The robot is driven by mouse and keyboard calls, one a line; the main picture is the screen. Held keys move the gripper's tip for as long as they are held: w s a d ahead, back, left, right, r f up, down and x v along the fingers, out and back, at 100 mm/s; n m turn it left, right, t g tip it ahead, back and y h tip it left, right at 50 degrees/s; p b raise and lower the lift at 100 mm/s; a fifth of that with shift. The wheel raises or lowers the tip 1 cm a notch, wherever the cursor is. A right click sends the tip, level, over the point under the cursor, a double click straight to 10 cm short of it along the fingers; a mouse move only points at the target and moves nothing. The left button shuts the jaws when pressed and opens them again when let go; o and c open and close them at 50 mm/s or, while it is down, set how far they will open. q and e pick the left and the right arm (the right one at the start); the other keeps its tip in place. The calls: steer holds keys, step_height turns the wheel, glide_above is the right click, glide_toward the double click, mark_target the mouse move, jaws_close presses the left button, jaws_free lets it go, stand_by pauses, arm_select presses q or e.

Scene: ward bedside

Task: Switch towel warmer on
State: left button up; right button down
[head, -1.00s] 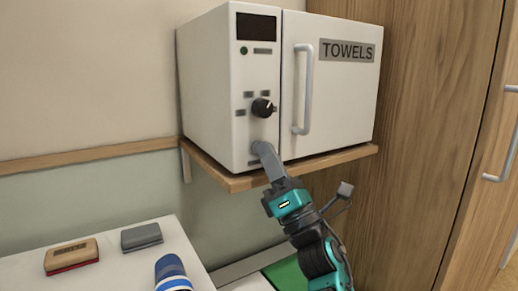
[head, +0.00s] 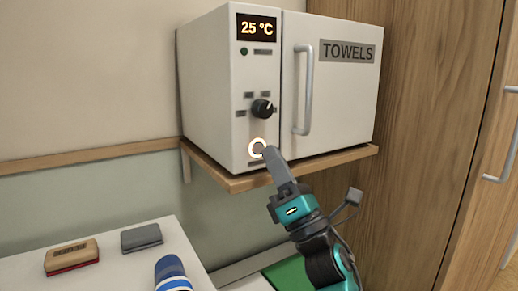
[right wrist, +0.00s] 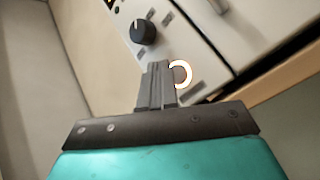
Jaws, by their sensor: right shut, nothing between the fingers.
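The white towel warmer (head: 213,95) stands on a wooden wall shelf, its door marked TOWELS. Its display (head: 258,27) is lit and reads 25 °C. A round button (head: 255,147) low on the front panel has a glowing ring; the ring also shows in the right wrist view (right wrist: 187,74). A black knob (head: 262,108) sits above the button and also shows in the right wrist view (right wrist: 143,32). My right gripper (head: 270,152) is shut and empty, its tip just right of the button and covering part of it. I cannot tell whether it touches. My left gripper is out of view.
The wooden shelf (head: 245,183) juts out under the warmer. The warmer's vertical door handle (head: 303,90) sticks out to the right. A wooden cabinet (head: 430,120) stands at right. A white surface at lower left holds a tan-and-red block (head: 72,255), a grey block (head: 141,238) and a blue striped item (head: 172,274).

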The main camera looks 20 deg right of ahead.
steer(key=s, duration=0.5)
steer(key=shift+s+d, duration=0.1)
steer(key=shift+d, duration=0.3)
step_height(320, 180, down, 21)
steer(key=m+g+h+p, duration=0.1)
steer(key=m+g+h, duration=0.5)
steer(key=m, duration=1.1)
steer(key=s+a+f+m+g, duration=0.2)
steer(key=s+f+m+g, duration=0.1)
steer(key=f, duration=0.4)
steer(key=s+a+f+m+g+y, duration=0.1)
steer(key=s+a+f+m+g, duration=0.1)
steer(key=s+f+m, duration=0.3)
steer(key=s+a+f+m+g, duration=0.2)
steer(key=s+f+m+g, duration=0.1)
steer(key=f, duration=0.7)
steer(key=shift+s+f+m+g+y, duration=0.35)
steer(key=shift+s+g, duration=0.35)
steer(key=shift+s, duration=0.4)
